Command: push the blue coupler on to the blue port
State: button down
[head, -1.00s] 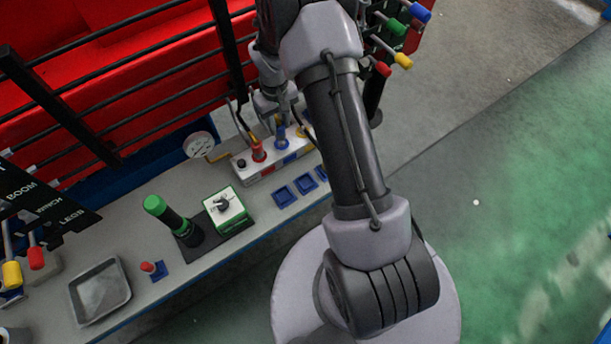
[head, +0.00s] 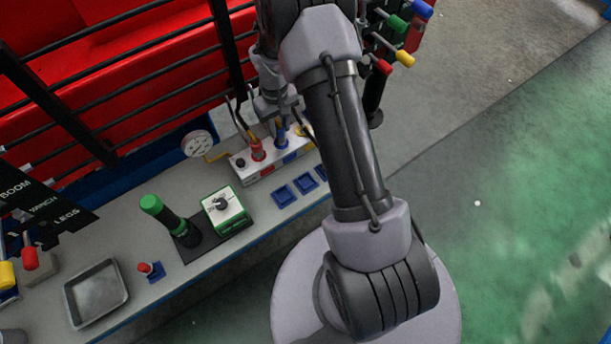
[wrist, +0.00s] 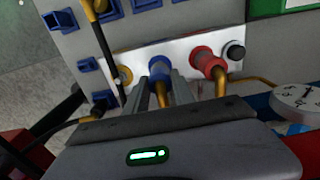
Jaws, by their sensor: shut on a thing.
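The blue coupler (wrist: 159,69) sits at the blue port position of the white port block (wrist: 130,62), between the red coupler (wrist: 208,64) and the yellow port (wrist: 124,75). My gripper (wrist: 161,84) is shut on the blue coupler, with one finger on each side and a brass-coloured hose end between them. In the head view the blue coupler (head: 282,135) stands upright over the block (head: 252,175), under my gripper (head: 277,108). The blue port's mouth is hidden, so I cannot tell how deep the coupler is seated.
The red coupler (head: 258,152) and its hose stand close beside the blue one. A pressure gauge (head: 197,144) is left of the block. Blue square holders (head: 283,196) lie in front. A green-handled lever (head: 165,217) and a switch box (head: 226,209) are further left.

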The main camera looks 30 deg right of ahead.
jog(key=shift+f+b, duration=0.35)
jog(key=shift+f, duration=0.2)
jog(key=c, duration=1)
grip_release()
jog(key=shift+r, duration=0.1)
jog(key=shift+r+p, duration=1.8)
jog(key=shift+r, duration=0.7)
